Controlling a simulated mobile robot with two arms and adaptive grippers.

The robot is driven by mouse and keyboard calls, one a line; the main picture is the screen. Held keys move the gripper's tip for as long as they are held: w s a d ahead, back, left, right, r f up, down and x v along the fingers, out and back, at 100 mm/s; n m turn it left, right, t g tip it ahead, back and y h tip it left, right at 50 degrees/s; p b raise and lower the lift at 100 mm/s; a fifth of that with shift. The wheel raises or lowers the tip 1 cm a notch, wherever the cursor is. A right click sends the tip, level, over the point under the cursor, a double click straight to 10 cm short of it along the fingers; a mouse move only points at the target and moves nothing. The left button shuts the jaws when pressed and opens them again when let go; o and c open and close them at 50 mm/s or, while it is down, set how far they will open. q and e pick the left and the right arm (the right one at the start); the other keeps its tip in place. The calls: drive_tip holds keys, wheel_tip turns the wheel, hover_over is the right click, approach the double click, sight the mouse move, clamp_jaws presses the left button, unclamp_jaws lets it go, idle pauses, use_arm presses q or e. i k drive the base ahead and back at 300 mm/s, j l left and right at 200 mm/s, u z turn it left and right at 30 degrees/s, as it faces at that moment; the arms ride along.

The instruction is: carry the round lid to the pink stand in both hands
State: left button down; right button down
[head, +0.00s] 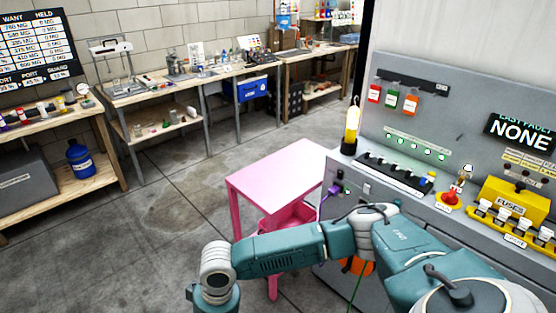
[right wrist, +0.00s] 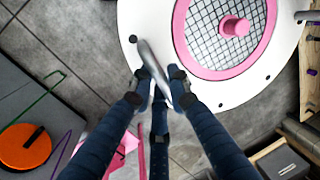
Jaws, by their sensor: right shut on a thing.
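The round lid (right wrist: 272,85) is white with a pink ring, dark mesh and a pink knob (right wrist: 235,26). It fills the top right of the right wrist view, and I do not see it in the head view. My right gripper (right wrist: 163,82) is shut on the lid at a grey handle-like bar (right wrist: 150,62) by its rim. The pink stand (head: 283,172) has a flat top and stands on the floor beside the grey panel in the head view. My right gripper is out of the head view; my left gripper is in neither view.
The grey panel bench (head: 345,175) with switches and a yellow fuse box (head: 515,205) borders the stand on the right. Workbenches (head: 225,72) line the back wall. Open concrete floor (head: 150,215) lies left of the stand. An orange disc (right wrist: 25,146) shows at lower left.

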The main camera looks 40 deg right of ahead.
sight(273, 179)
drive_tip(key=i+j+z, duration=0.1)
drive_tip(key=i+z, duration=0.15)
drive_tip(key=i, duration=1)
drive_tip(key=i+z, duration=0.4)
drive_tip(key=i, duration=0.25)
drive_tip(key=i+j+z, duration=0.1)
drive_tip(key=i+z, duration=0.3)
drive_tip(key=i, duration=0.25)
drive_tip(key=i+z, duration=0.35)
drive_tip(key=z, duration=0.15)
drive_tip(key=i+j+z, duration=0.1)
drive_tip(key=i+z, duration=0.25)
drive_tip(key=z, duration=0.95)
